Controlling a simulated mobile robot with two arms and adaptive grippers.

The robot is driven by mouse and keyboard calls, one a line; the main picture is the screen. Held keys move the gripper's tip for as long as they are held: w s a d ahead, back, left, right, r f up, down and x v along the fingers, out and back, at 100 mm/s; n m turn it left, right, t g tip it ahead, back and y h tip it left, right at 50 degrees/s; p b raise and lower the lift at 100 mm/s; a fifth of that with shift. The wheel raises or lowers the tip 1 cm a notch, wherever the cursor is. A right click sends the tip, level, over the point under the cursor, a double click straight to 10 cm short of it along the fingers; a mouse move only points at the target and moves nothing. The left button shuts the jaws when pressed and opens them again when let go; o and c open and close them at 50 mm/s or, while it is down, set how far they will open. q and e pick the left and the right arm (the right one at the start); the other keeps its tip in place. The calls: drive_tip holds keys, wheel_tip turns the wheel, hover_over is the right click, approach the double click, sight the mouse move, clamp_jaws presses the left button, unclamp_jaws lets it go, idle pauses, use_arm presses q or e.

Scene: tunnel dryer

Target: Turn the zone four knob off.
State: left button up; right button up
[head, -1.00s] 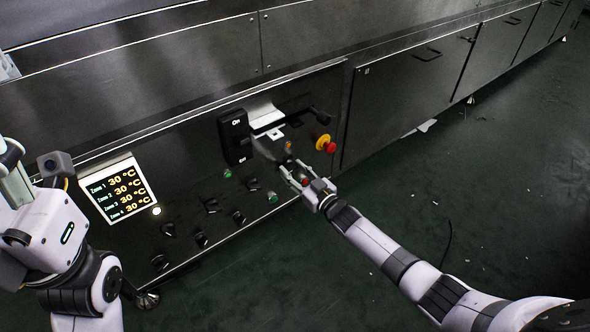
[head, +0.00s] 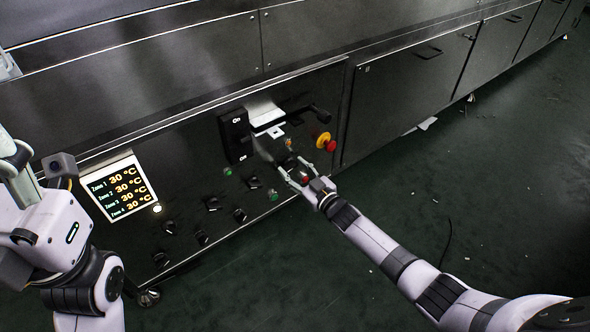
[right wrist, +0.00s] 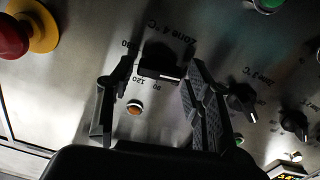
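The zone four knob (right wrist: 160,64) is black, with "Zone 4 °C" and a number scale printed around it on the metal panel. It shows in the right wrist view between the two dark fingers of my right gripper (right wrist: 155,103), which stand apart on either side of it. I cannot tell whether either finger touches it. In the head view my right gripper (head: 284,172) is at the right part of the control panel, and the zone four knob is not clear there. My left arm is at the left edge; its fingers cannot be made out.
A red emergency stop (head: 326,141) on a yellow base is just right of my right gripper; its red button (right wrist: 12,37) also shows in the wrist view. An orange light (right wrist: 134,107) is beside the knob. Other knobs (head: 211,205) and a temperature display (head: 119,187) are left.

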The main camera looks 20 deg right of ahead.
drive_tip(key=shift+o, duration=0.9)
drive_tip(key=v, duration=1.2)
drive_tip(key=shift+r, duration=0.1)
